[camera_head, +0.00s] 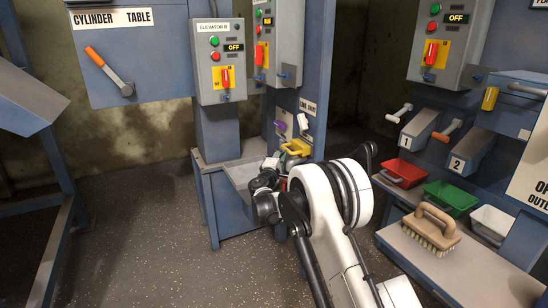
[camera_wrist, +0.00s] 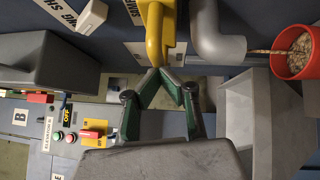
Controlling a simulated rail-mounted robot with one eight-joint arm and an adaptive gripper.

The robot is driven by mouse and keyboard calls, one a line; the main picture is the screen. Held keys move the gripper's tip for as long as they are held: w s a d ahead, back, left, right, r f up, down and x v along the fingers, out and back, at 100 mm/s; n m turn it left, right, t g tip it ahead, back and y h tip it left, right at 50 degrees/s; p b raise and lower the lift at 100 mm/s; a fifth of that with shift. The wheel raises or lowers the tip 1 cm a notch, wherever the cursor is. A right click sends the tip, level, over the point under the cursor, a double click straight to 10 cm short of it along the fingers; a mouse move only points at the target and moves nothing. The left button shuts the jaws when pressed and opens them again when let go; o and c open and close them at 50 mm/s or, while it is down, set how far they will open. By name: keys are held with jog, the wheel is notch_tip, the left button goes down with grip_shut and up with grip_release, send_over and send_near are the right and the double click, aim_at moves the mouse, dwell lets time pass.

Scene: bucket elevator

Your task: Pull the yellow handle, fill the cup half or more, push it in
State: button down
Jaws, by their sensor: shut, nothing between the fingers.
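The yellow handle (camera_head: 297,147) sits low on the blue column; in the wrist view it is the yellow curved part (camera_wrist: 157,30) at top centre. My gripper (camera_wrist: 163,74), with green finger pads, is shut and empty. Its fingertips are right by the near end of the yellow handle; I cannot tell whether they touch. A red cup (camera_wrist: 293,66) with pale brown grain in it shows at the right of the wrist view. A thin brown streak of grain runs from the grey elbow spout (camera_wrist: 218,42) to the cup.
A grey trough (camera_head: 241,173) stands beside my gripper at the column's foot. A white lever (camera_head: 303,121) and a purple lever (camera_head: 280,127) are above the yellow handle. At right, a bench (camera_head: 440,275) holds a brush (camera_head: 431,230) near red, green and white bins.

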aim_at(288, 152)
jog(key=shift+w+d, duration=0.4)
jog(key=shift+d, duration=0.25)
jog(key=shift+w+d, duration=0.35)
jog(key=shift+d, duration=0.25)
